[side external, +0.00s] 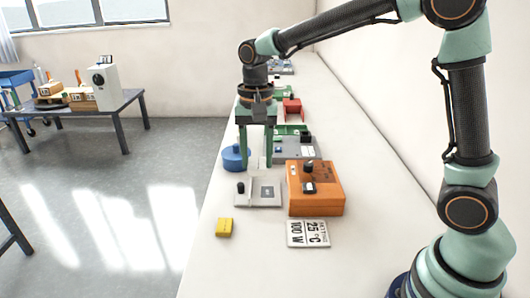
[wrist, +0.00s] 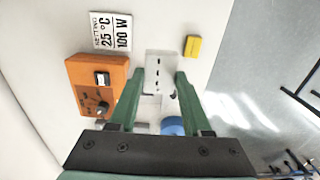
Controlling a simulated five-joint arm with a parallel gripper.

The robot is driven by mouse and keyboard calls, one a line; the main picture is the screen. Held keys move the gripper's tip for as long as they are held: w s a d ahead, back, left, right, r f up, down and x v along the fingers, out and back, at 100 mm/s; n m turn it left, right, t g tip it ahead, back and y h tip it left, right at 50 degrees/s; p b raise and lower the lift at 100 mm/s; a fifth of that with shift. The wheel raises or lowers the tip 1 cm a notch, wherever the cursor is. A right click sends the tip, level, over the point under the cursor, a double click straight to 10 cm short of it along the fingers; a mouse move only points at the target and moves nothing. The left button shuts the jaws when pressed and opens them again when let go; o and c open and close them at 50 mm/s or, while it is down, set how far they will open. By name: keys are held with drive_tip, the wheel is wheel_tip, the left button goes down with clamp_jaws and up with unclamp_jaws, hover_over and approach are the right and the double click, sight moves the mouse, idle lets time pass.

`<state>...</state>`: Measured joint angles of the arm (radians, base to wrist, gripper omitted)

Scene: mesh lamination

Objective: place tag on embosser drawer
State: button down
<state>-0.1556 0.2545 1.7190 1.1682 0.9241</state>
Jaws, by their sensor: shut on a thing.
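My gripper (side external: 256,163) points straight down at the middle of the bench, its two green fingers a little apart. In the wrist view the fingers (wrist: 158,74) frame a pale grey-white plate. The thing held between them is too small and pale to make out; I cannot tell its outline from the plate behind. A flat grey plate-like unit (side external: 258,200) with a black knob and a small dark square lies just in front of the fingers; it also shows in the wrist view (wrist: 160,60). I cannot tell for certain which part is the embosser drawer.
An orange box (side external: 315,197) with dark controls stands right of the grey unit. A printed card (side external: 308,234) and a yellow block (side external: 224,227) lie in front. A blue round thing (side external: 235,157) is left of the fingers. Grey-green equipment (side external: 290,147) stands behind.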

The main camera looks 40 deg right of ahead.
drive_tip(key=r, duration=0.2)
hover_over(268, 192)
wheel_tip(268, 192, down, 20)
drive_tip(key=shift+w+f, duration=0.1)
idle(0.4)
drive_tip(key=shift+f, duration=0.2)
drive_tip(key=shift+c, duration=1.7)
unclamp_jaws()
drive_tip(key=shift+r, duration=0.1)
